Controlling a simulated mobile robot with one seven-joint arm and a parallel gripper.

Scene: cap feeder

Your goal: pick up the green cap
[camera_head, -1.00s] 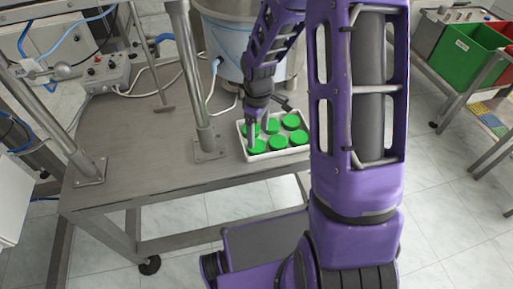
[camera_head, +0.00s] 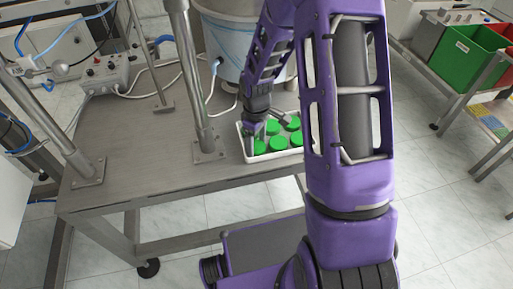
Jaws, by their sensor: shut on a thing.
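A white tray (camera_head: 243,142) with several round green caps sits on the steel table. My gripper (camera_head: 257,138) reaches down at the tray's left end and is shut on a green cap (camera_head: 260,146) at the front left. The fingers and their contact with the cap are small and partly hidden. Whether this cap is clear of the tray floor I cannot tell. Other green caps (camera_head: 293,122) lie to its right and behind it. My upper arm hides the tray's right end.
A metal post (camera_head: 197,90) stands on the table just left of the tray. A large drum (camera_head: 222,45) stands behind it. A control box (camera_head: 105,75) with cables is at the back left. The front left of the tabletop is bare.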

